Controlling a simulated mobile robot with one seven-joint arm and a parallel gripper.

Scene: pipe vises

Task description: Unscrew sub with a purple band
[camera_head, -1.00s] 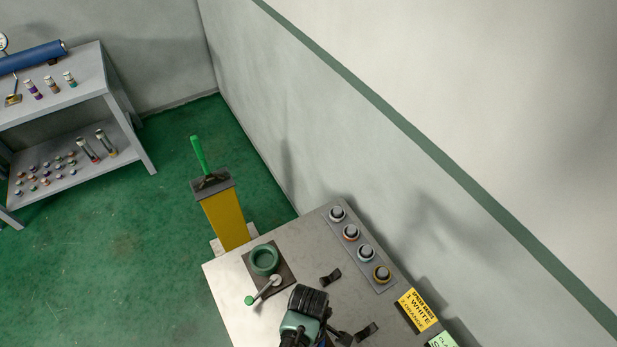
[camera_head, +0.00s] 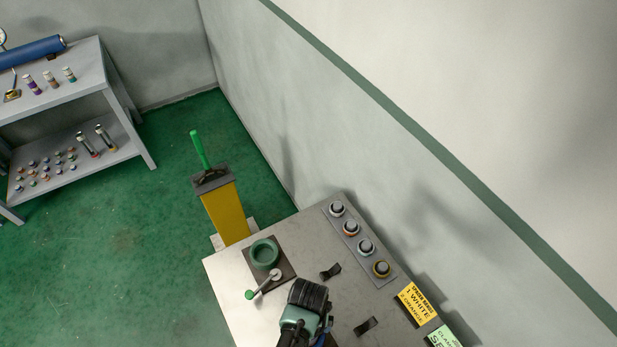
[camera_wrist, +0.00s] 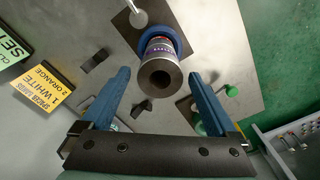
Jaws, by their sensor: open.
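In the wrist view a grey round sub (camera_wrist: 160,76) stands in a blue ring vise (camera_wrist: 176,36), its open bore facing the camera. A pale collar with thin coloured marks, some purple, shows behind its dark end. My gripper (camera_wrist: 159,75) is open, one blue finger on each side of the sub with gaps between. In the head view my wrist (camera_head: 303,312) is over the bench and hides the blue vise and sub. A tube with purple bands (camera_head: 33,84) lies on the far shelf's top.
A green ring vise (camera_head: 264,253) with a green-knobbed lever (camera_head: 250,294) sits on the bench (camera_head: 225,280). Several round knobs (camera_head: 351,228) line its back edge, near a yellow sign (camera_head: 417,304). A yellow post (camera_head: 225,215) with a green handle stands behind.

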